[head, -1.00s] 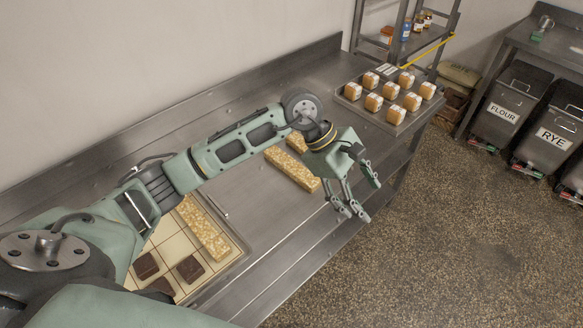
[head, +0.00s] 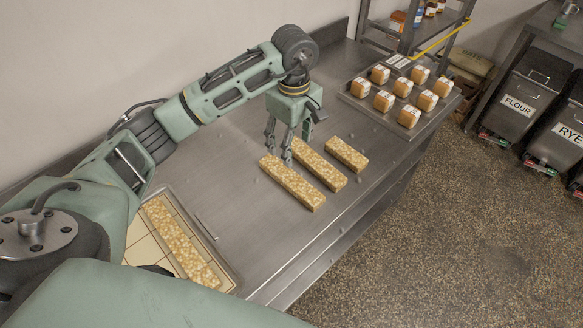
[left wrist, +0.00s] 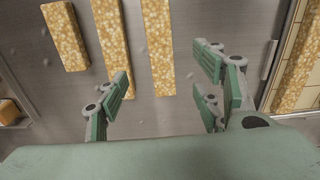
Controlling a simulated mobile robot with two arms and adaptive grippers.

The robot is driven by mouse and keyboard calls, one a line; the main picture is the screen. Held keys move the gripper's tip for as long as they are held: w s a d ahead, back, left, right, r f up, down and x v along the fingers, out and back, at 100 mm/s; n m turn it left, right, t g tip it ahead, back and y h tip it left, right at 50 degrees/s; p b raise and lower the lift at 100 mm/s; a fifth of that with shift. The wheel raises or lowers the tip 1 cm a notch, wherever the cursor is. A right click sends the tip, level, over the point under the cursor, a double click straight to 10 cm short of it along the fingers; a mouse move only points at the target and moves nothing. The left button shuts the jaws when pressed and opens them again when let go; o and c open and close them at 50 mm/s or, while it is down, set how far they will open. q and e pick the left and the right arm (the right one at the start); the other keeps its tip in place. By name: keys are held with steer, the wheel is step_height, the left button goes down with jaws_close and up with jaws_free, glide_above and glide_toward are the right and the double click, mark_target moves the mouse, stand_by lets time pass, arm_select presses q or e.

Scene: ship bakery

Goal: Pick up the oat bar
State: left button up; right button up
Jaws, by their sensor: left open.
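Three tan, grainy oat bars lie on the steel counter: a long one nearest the tray (head: 297,189), a long middle one (head: 326,172) and a shorter one (head: 346,153). A further bar (head: 180,243) lies on the gridded tray. My left gripper (head: 280,153) is open and empty, fingers pointing down by the back end of the nearest long bar. In the left wrist view, that bar (left wrist: 158,45) reaches in between the spread fingers of the left gripper (left wrist: 168,92). Whether any finger touches it, I cannot tell. My right gripper is not in view.
A gridded tray (head: 226,282) sits at the left of the counter, partly hidden by my arm. A second tray (head: 372,108) with several small orange-brown blocks stands at the far right, beside a shelf rack (head: 440,22). Bare counter lies in front of the bars.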

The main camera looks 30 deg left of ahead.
arm_select(q)
step_height(320, 180, down, 2)
steer(key=b, duration=0.7)
glide_above(291, 177)
steer(key=f, duration=0.5)
steer(key=shift+w+d, duration=0.15)
steer(key=shift+d, duration=0.15)
step_height(291, 177, down, 2)
steer(key=shift+f+p, duration=0.1)
steer(key=shift+p, duration=0.5)
steer(key=f, duration=0.1)
steer(key=f+p, duration=0.1)
steer(key=f, duration=0.1)
steer(key=f+p, duration=0.1)
steer(key=f, duration=0.1)
steer(key=shift+s+a, duration=0.25)
steer(key=shift+s, duration=0.05)
steer(key=shift+f, duration=0.3)
steer(key=shift+c, duration=0.4)
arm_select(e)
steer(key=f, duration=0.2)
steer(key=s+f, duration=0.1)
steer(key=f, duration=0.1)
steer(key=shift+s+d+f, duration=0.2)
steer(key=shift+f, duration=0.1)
arm_select(q)
steer(key=shift+w, duration=0.1)
steer(key=c, duration=1.3)
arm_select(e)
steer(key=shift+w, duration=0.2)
